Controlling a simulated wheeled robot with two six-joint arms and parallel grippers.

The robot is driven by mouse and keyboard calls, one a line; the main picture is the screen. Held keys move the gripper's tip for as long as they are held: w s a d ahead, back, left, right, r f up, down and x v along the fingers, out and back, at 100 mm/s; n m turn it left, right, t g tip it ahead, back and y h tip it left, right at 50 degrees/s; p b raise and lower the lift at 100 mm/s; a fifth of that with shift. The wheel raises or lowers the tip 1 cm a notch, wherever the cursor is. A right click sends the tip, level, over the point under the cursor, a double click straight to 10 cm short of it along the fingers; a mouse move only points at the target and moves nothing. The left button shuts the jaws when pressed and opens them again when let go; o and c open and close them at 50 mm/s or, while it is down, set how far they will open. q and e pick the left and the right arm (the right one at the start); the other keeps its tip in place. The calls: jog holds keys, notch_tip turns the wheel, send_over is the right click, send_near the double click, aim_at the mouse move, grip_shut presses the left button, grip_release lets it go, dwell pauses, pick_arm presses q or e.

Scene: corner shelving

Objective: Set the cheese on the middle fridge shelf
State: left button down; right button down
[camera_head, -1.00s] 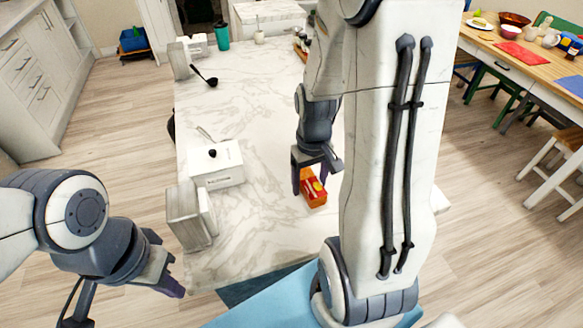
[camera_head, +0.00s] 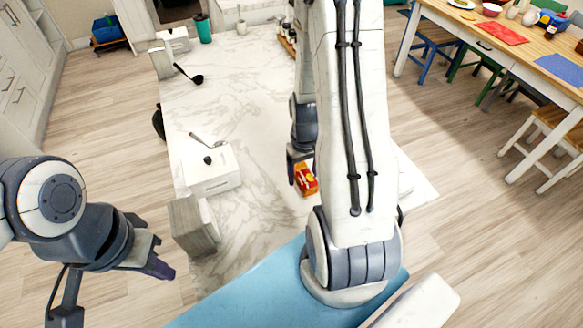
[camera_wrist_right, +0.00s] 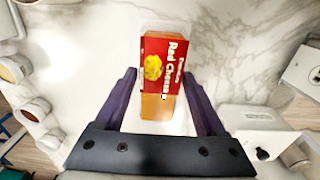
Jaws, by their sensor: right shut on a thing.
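The cheese is a red and orange pack (camera_head: 306,179) over the marble counter in the head view. In the right wrist view the pack (camera_wrist_right: 168,58) shows "Red Cheese" on its label and a clear section at its far end. My right gripper (camera_wrist_right: 160,82) is shut on the cheese, with a purple finger on each side; in the head view this gripper (camera_head: 297,164) is partly hidden by my own arm. My left gripper (camera_head: 162,256) is empty and looks open, left of the counter's near end. No fridge or fridge shelf is in view.
A wooden table (camera_head: 500,40) with chairs stands at the right. Floor between is clear.

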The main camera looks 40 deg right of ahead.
jog(key=w+f, duration=0.1)
jog(key=w, duration=0.1)
jog(key=w+f, duration=0.1)
jog(key=w+f+p, duration=0.1)
jog(key=w, duration=0.1)
jog(key=shift+w+d+f, duration=0.1)
jog(key=shift+w+f, duration=0.1)
jog(key=shift+w, duration=0.15)
notch_tip(320, 180, down, 3)
jog(key=shift+f+p, duration=0.2)
jog(key=shift+p, duration=0.15)
jog(key=shift+w+f, duration=0.1)
jog(key=shift+f, duration=0.3)
jog(key=shift+f, duration=0.1)
grip_release()
